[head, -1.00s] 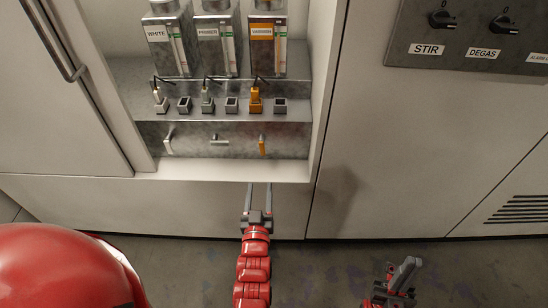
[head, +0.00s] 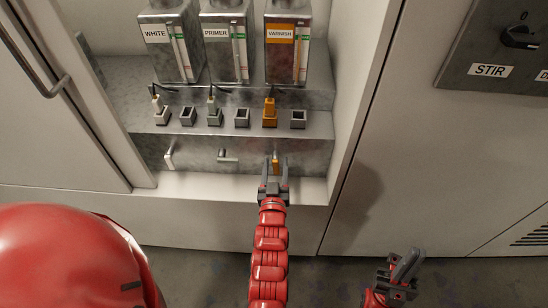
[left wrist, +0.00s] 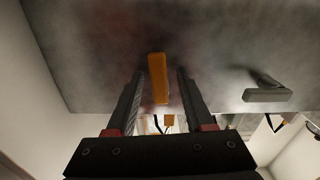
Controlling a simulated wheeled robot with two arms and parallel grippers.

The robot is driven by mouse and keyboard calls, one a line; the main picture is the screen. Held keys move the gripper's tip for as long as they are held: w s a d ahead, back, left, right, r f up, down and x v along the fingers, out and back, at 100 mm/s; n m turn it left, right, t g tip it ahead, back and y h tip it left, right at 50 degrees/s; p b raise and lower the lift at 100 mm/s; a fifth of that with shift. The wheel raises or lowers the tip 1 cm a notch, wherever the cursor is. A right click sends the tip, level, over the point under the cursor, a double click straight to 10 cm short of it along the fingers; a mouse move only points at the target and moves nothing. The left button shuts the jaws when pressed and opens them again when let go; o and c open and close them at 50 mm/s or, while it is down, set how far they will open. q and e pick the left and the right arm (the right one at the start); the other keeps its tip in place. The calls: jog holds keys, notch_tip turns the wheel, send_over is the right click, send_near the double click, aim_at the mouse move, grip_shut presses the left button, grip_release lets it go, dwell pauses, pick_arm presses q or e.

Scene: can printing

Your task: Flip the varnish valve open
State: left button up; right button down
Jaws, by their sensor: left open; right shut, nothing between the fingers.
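The varnish valve has an orange lever (head: 276,163) on the metal front panel, below the tank labelled VARNISH (head: 285,45). In the left wrist view the lever (left wrist: 158,78) is a straight, nearly upright bar. My left gripper (head: 273,173) is open, with its fingers on either side of the lever. In the left wrist view there is a gap between the lever and each finger (left wrist: 158,98); I see no touch. My right gripper (head: 405,268) is shut and empty, low at the right, away from the panel.
The primer lever (head: 228,156) lies horizontal and the white lever (head: 169,159) hangs down, both left of the varnish lever. A ledge (head: 140,122) with several sockets is above them. A cabinet wall (head: 350,120) bounds the niche on the right.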

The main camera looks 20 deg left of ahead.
pick_arm(q)
jog(key=shift+w, duration=0.1)
grip_shut()
dwell(0.3)
jog(key=shift+m, duration=0.6)
grip_release()
